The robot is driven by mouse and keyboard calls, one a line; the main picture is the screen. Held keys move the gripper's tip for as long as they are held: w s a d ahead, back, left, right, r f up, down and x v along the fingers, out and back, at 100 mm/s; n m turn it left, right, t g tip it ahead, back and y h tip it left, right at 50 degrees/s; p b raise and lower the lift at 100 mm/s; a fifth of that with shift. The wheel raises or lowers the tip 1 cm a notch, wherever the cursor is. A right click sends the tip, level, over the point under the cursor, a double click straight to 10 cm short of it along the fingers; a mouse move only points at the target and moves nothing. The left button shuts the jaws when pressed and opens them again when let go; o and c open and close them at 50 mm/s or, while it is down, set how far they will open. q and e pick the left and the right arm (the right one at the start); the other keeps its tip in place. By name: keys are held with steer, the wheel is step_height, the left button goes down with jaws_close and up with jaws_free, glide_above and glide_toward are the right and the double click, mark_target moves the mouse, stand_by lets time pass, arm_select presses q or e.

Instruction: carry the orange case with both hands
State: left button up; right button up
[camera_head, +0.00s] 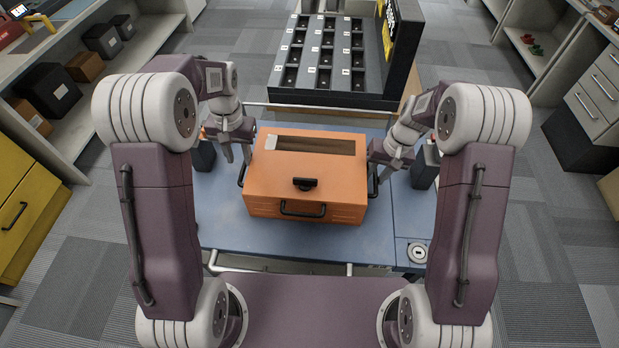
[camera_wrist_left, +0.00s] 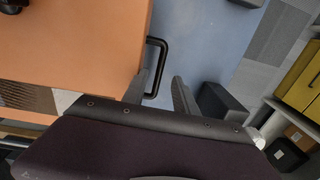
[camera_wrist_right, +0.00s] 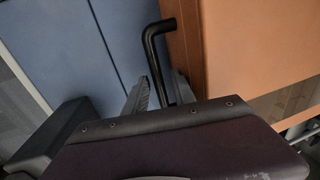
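The orange case (camera_head: 270,180) sits on a blue-topped cart (camera_head: 225,228) in the middle of the head view. It has a black bar handle on each side, a black front handle (camera_head: 302,209) and a dark strip on its lid. My left gripper (camera_head: 237,155) is at the case's left side. In the left wrist view its fingers are apart, with the side handle (camera_wrist_left: 162,65) between them. My right gripper (camera_head: 382,172) is at the right side. In the right wrist view its fingers are apart, with the other side handle (camera_wrist_right: 155,60) between them. I cannot tell whether the fingers touch the bars.
Dark blocks stand on the cart at the left (camera_head: 203,156) and right (camera_head: 425,167). Behind the cart is a dark rack of compartments (camera_head: 335,97). Shelves with boxes line the left, and a drawer cabinet (camera_head: 596,95) stands at the right. Carpet floor is clear on both sides.

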arm_select(q)
steer(key=shift+r, duration=0.4)
arm_select(e)
step_height(320, 180, up, 12)
steer(key=d, duration=0.2)
steer(key=shift+d, duration=0.15)
steer(key=shift+f, duration=0.15)
